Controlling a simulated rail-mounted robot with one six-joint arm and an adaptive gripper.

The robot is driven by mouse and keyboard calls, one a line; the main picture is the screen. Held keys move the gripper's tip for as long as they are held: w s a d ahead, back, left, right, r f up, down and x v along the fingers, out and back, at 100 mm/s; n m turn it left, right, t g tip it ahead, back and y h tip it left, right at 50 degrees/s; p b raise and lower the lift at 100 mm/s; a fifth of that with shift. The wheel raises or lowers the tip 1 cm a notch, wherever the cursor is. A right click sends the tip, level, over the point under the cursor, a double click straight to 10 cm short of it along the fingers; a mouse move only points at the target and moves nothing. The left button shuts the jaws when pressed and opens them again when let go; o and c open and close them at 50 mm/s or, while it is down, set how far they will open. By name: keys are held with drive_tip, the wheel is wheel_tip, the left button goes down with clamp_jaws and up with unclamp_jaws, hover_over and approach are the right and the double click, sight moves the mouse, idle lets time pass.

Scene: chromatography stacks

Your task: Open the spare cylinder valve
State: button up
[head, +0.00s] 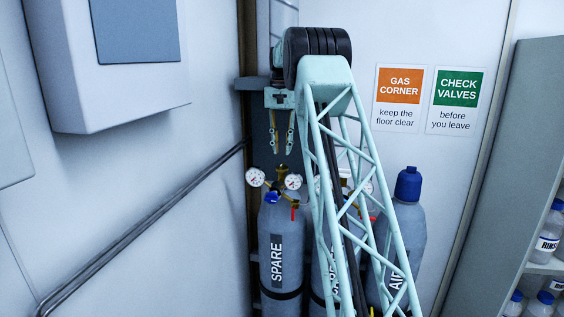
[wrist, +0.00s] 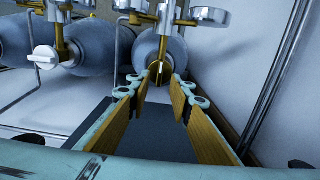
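The spare cylinder (head: 270,245) is a grey upright bottle marked SPARE, at the left of the row in the head view. Its top carries a brass fitting, two round gauges (head: 256,177), a blue knob (head: 272,197) and a small red lever (head: 294,213). My gripper (head: 282,151) points down above the fitting, apart from it, with its fingers spread and nothing between them. In the wrist view the open fingers (wrist: 158,84) point toward a grey cylinder top (wrist: 147,50) with a brass fitting (wrist: 158,72), apparently the spare one. Whether the valve is open cannot be told.
Another cylinder stands partly hidden behind my arm. The AIR cylinder (head: 409,225) has a blue cap. A dark rail (head: 150,225) runs along the left wall, below a wall box (head: 130,105). A bottle shelf (head: 515,170) stands at the right.

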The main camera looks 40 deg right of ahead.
sight(282, 164)
drive_tip(key=shift+f, duration=2.85)
clamp_jaws()
